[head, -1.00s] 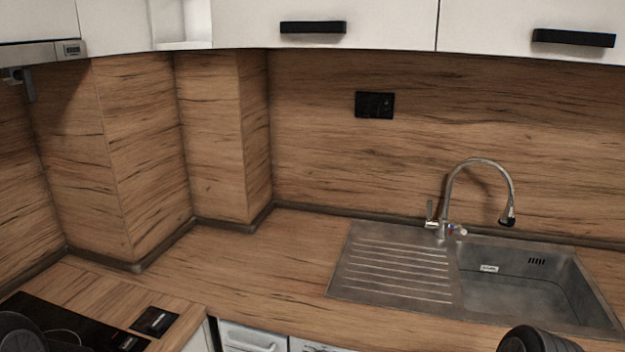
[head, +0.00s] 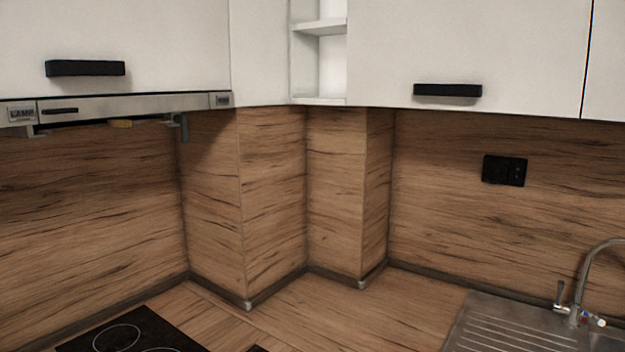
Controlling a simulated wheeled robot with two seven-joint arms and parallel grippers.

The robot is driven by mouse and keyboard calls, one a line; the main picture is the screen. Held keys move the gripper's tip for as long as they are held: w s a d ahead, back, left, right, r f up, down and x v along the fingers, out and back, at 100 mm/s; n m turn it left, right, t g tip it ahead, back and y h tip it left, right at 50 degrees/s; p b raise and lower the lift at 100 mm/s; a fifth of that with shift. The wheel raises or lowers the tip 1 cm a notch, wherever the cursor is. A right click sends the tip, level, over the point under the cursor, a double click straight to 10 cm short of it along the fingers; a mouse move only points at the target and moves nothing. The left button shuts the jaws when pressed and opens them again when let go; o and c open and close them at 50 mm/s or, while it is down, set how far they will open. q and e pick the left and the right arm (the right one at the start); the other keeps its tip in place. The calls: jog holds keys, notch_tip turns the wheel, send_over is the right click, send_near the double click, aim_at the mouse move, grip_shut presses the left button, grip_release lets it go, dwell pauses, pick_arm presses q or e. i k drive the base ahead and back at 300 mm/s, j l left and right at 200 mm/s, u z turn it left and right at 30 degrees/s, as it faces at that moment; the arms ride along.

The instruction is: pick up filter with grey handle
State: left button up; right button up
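No filter with a grey handle can be made out in the head view. A steel range hood (head: 120,107) runs along the upper left under the white cabinets, with small parts hanging below it that are too small to identify. Neither of my grippers is in view.
A black cooktop (head: 130,332) is at the lower left. The sink drainboard (head: 510,328) and faucet (head: 590,290) are at the lower right. White cabinets (head: 450,50) and an open shelf (head: 320,27) hang above.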

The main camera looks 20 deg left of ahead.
aim_at(126, 122)
jog(key=i+l, duration=0.1)
jog(key=l, duration=0.2)
jog(key=i+l, duration=0.15)
jog(key=l+u, duration=0.1)
jog(key=u, duration=1.85)
